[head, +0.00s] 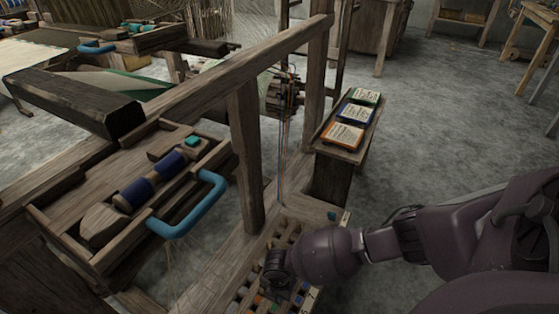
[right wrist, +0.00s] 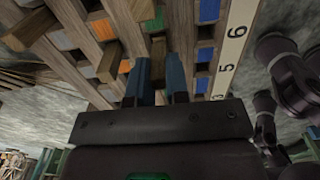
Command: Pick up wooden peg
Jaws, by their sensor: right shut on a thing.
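My right gripper (right wrist: 160,80) points down at a slotted wooden peg board (right wrist: 180,30), and its two blue-grey fingers are shut on a wooden peg (right wrist: 158,48) with a brownish-green look. The peg shows between the fingertips, close to the board; I cannot tell whether it is still in its hole. In the head view my right gripper (head: 275,268) is over the near end of the board (head: 283,232), and the arm hides the peg. My left gripper is in neither view.
The board has orange, blue, green and grey squares and a number strip (right wrist: 229,50). A loom post (head: 246,150) stands left of my arm. A wooden tray with a blue handle (head: 195,208) lies left. A bench with cards (head: 343,136) stands behind; grey floor is open at right.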

